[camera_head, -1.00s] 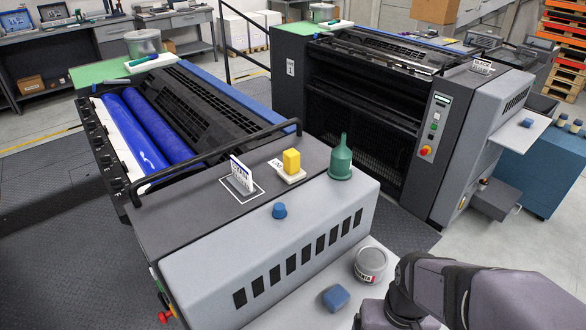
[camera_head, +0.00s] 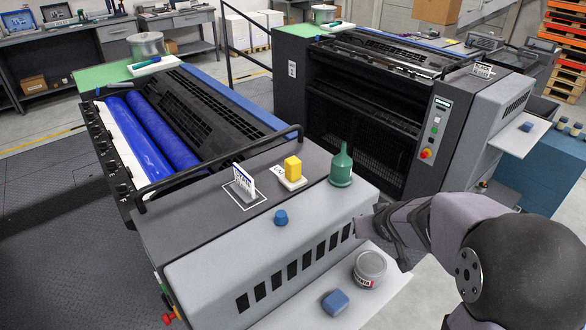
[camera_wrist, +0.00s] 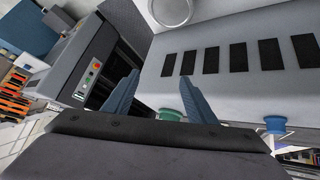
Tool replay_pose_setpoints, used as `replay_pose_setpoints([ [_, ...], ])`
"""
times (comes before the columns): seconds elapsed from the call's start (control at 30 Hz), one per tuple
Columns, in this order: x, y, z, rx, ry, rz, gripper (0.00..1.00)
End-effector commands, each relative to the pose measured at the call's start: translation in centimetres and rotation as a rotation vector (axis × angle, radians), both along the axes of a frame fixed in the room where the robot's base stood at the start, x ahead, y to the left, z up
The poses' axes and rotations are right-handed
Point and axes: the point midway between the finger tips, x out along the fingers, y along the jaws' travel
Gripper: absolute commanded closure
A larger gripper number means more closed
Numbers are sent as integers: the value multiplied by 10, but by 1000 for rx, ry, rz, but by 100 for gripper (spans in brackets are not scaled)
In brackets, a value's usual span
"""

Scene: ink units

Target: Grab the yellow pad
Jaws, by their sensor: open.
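The yellow pad (camera_head: 293,167) is a small upright block on a white holder (camera_head: 290,182) on top of the near press. It stands between a white sign and a green funnel-shaped bottle (camera_head: 341,167). I cannot make out the pad in the wrist view. My gripper (camera_wrist: 160,92) shows there as two blue-grey fingers, spread apart with nothing between them. In the head view my arm comes in from the right, its end beside the press's front face, right of and lower than the pad. The fingers are hard to make out there.
A blue knob-like piece (camera_head: 281,217) sits on the press's front edge. A grey tin (camera_head: 369,268) and a blue block (camera_head: 335,302) stand on the lower shelf. The white sign (camera_head: 243,183) is left of the pad. A black rail (camera_head: 215,170) runs behind.

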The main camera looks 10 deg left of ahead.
Motion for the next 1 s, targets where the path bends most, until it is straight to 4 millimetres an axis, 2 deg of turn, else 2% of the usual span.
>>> replay_pose_setpoints([
  [0.03, 26, 16, 16, 21, -67, 58, 48],
  [0.1, 57, 43, 33, 64, -155, 147, 48],
  [0.2, 88, 85, 52, 138, -251, 273, 48],
  [0.3, 104, 122, 66, 210, -312, 389, 48],
  [0.43, 110, 158, 77, 286, -352, 505, 48],
  [0.6, 110, 180, 81, 335, -367, 578, 48],
  [0.77, 111, 183, 82, 342, -369, 588, 48],
  [1.0, 122, 193, 76, 341, -368, 588, 48],
])
